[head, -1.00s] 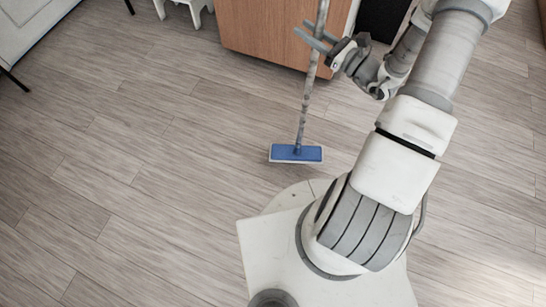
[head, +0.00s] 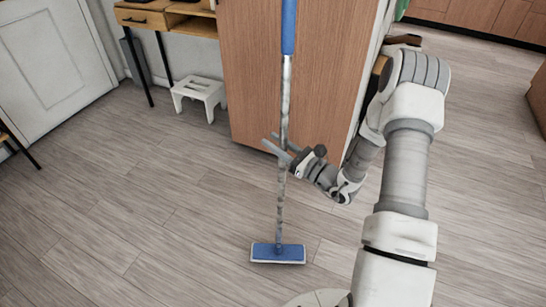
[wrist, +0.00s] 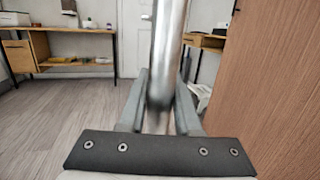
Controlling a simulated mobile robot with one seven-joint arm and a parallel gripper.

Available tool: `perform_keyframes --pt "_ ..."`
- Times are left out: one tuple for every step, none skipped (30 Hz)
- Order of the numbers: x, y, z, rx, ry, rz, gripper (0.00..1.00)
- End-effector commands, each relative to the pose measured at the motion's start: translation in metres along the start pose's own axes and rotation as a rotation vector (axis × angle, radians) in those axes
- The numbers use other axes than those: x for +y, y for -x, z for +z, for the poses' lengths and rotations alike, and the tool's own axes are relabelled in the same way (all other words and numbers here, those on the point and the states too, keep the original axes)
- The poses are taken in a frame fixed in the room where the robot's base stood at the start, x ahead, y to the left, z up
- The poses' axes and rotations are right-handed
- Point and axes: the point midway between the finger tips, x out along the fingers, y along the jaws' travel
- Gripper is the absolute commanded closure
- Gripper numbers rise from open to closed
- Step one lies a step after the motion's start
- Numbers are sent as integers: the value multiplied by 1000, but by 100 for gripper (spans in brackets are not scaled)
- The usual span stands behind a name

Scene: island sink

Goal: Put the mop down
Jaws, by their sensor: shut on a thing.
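The mop (head: 285,95) stands upright in the head view, with a blue upper handle, a metal pole and a flat blue head (head: 277,253) with a white edge that appears to rest on the floor. My gripper (head: 279,148) is shut on the pole about midway up. In the wrist view, the mop's pole (wrist: 168,55) stands between the two fingers of my gripper (wrist: 160,95). The mop head is out of sight there.
A wooden cabinet (head: 265,80) stands right behind the mop, and its side (wrist: 275,80) fills the right of the wrist view. A white stool (head: 199,95) and a desk (head: 165,18) stand at the back left. The floor (head: 130,220) is clear at the left.

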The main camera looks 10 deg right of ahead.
Motion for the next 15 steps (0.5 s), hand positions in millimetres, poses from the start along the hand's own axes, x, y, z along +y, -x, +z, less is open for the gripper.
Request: perform_keyframes --pt "1 -3 -2 -3 3 0 100" --pt "2 -4 -2 -3 3 0 100" --pt "2 -5 -3 -3 3 0 100" --pt "2 -5 -5 -3 3 -1 100" --pt "2 -5 -7 -3 3 -1 100" --pt "2 -5 -10 -3 3 -1 100" --pt "2 -4 -14 -3 3 -1 100" --pt "2 -4 -18 -3 2 -1 100" --pt "2 -3 -24 -3 3 -1 100" --pt "2 -2 -29 -3 3 -1 100" --pt "2 -1 -34 -2 3 -1 100" --pt "2 -1 -39 -2 3 0 100" --pt "2 0 -42 -2 3 0 100" --pt "2 0 -43 -2 3 0 100" --pt "2 0 -44 -3 4 0 100"
